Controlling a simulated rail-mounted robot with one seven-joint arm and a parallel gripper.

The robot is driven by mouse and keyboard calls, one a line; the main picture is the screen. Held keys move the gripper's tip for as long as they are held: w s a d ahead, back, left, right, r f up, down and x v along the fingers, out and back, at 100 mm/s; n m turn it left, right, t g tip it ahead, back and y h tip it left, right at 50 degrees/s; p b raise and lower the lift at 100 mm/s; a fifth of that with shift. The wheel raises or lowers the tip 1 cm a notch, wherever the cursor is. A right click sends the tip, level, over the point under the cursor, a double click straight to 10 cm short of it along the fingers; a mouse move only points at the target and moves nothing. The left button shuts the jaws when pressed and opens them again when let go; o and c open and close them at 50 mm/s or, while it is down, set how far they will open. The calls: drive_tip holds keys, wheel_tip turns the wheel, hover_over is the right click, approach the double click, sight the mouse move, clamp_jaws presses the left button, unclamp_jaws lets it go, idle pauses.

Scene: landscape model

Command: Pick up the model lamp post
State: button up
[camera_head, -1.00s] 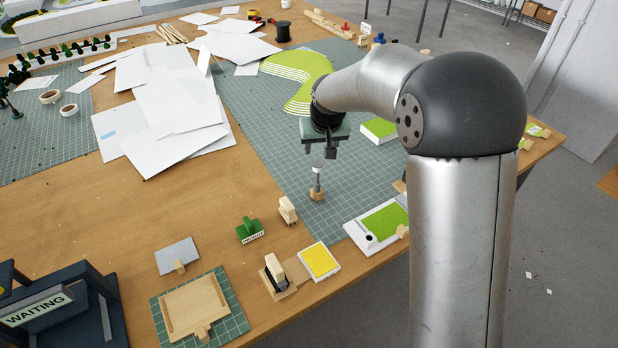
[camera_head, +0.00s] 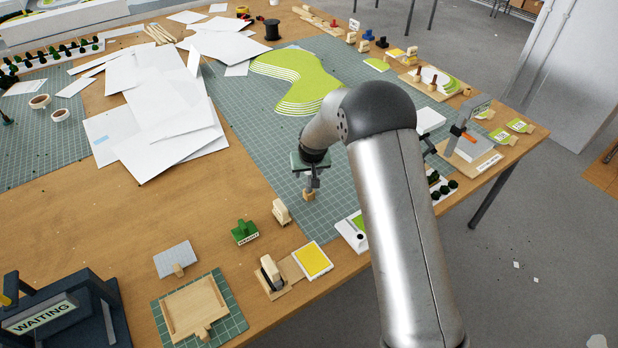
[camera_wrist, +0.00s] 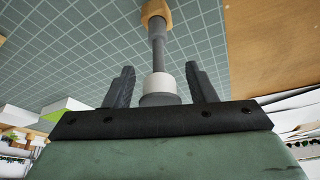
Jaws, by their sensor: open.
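The model lamp post (camera_wrist: 158,45) has a grey stem, a white and grey head and a wooden base. In the head view only its base (camera_head: 309,196) shows clearly, standing upright on the green cutting mat (camera_head: 262,130). My gripper (camera_head: 312,180) is directly above it and hides most of the stem. In the wrist view my gripper (camera_wrist: 161,80) is open, with one finger on each side of the lamp's head. Gaps show between the fingers and the lamp.
A small wooden stamp-like block (camera_head: 281,211), a green block (camera_head: 244,232) and a yellow pad (camera_head: 313,260) lie nearby. A green contour piece (camera_head: 295,75) lies farther back. The table's right edge is near.

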drive_tip(key=shift+f, duration=0.15)
drive_tip(key=c, duration=1.1)
drive_tip(key=shift+o, duration=0.2)
